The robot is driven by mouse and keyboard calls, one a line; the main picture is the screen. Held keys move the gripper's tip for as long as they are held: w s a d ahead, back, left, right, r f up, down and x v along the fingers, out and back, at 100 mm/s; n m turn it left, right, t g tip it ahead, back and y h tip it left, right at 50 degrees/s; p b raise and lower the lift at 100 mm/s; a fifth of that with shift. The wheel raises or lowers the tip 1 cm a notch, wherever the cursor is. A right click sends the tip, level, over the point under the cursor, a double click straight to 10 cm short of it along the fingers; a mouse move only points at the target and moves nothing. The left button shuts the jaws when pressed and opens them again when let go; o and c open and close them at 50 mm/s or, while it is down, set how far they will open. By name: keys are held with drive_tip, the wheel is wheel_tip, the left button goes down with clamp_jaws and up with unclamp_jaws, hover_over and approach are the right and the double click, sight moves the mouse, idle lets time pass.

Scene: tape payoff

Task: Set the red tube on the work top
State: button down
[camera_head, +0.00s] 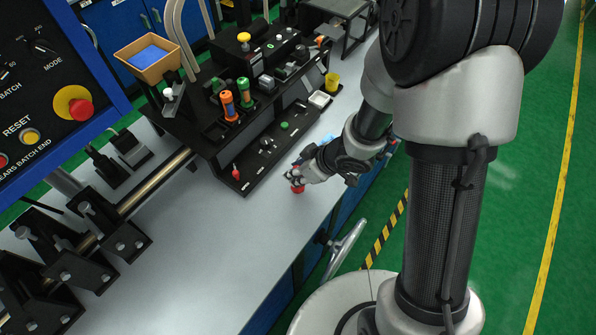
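The red tube (298,189) shows as a small red end just below the fingertips of my gripper (295,178). My gripper appears shut around it, and the fingers and hand hide most of the tube. The tube is over the pale grey work top (200,245), close to its right edge and right of the black control panel. I cannot tell whether the tube touches the work top or hangs just above it.
The black panel (262,160) carries an orange and a green handle, knobs and a small red-tipped lever. A yellow cup (332,82) and a small white tray (319,99) stand farther back. Black brackets (105,225) line the left side. The front work top is clear.

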drive_tip(key=c, duration=1.3)
unclamp_jaws()
drive_tip(key=shift+f, duration=0.15)
drive_tip(key=shift+r, duration=0.35)
drive_tip(key=s+d+r+m+t+h+p, duration=0.2)
drive_tip(key=d+r+m+h+p, duration=0.15)
drive_tip(key=d+r, duration=0.75)
drive_tip(key=s+d+r+m+t+h+p, duration=0.1)
drive_tip(key=d+r+m+h+p, duration=0.45)
drive_tip(key=r, duration=0.95)
drive_tip(key=s+a+r+y, duration=0.1)
drive_tip(key=s+r, duration=0.1)
drive_tip(key=s, duration=0.3)
drive_tip(key=s+a+r+m+g+y+b, duration=0.1)
drive_tip(key=s+r, duration=0.1)
drive_tip(key=s, duration=0.4)
drive_tip(key=s+a+r+g+y, duration=0.1)
drive_tip(key=s+a+r, duration=0.1)
drive_tip(key=s, duration=0.3)
drive_tip(key=shift+s+r+y+b, duration=0.1)
drive_tip(key=shift+s+y+b, duration=0.25)
drive_tip(key=shift+y, duration=0.05)
